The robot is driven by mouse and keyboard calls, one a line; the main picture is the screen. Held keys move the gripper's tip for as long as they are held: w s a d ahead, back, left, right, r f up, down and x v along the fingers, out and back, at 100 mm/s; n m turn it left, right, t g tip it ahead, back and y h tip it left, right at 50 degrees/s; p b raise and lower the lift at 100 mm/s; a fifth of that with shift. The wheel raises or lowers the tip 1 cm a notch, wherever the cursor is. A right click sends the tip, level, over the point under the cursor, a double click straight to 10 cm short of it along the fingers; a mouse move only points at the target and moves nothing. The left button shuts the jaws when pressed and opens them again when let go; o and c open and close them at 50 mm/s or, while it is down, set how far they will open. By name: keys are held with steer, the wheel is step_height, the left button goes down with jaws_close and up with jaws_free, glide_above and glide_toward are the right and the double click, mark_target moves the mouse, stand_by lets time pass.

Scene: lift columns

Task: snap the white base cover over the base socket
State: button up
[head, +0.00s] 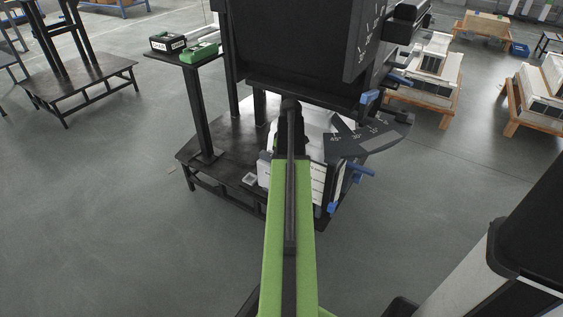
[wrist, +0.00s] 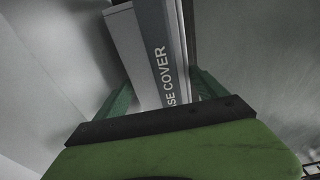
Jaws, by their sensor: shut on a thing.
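The base cover (wrist: 130,45) shows in the wrist view as a long pale piece with a grey strip. The letters "SE COVER" are readable on the strip. My gripper (wrist: 163,92) is shut on it, one green finger on each side. In the head view my green arm reaches toward the dark machine and its end hides the gripper, so I cannot make out the cover there. I cannot identify the base socket for certain in either view.
The dark machine (head: 295,50) stands on a black platform (head: 222,150) with white panels (head: 318,183) and blue handles (head: 360,170). A side stand holds a green box (head: 200,52) and a labelled box (head: 168,42). Pallets (head: 420,92) stand at the right.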

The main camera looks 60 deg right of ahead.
stand_by(0.7)
steer(key=o, duration=2)
steer(key=shift+f, duration=0.1)
steer(key=shift+s+r+p, duration=0.15)
steer(key=shift+r+p, duration=1.25)
steer(key=shift+r, duration=0.05)
steer(key=shift+s+r+p, duration=0.2)
steer(key=shift+r+p, duration=1.25)
steer(key=shift+s+r+p, duration=0.15)
steer(key=shift+r+p, duration=1.25)
steer(key=shift+r, duration=0.05)
steer(key=shift+f, duration=0.1)
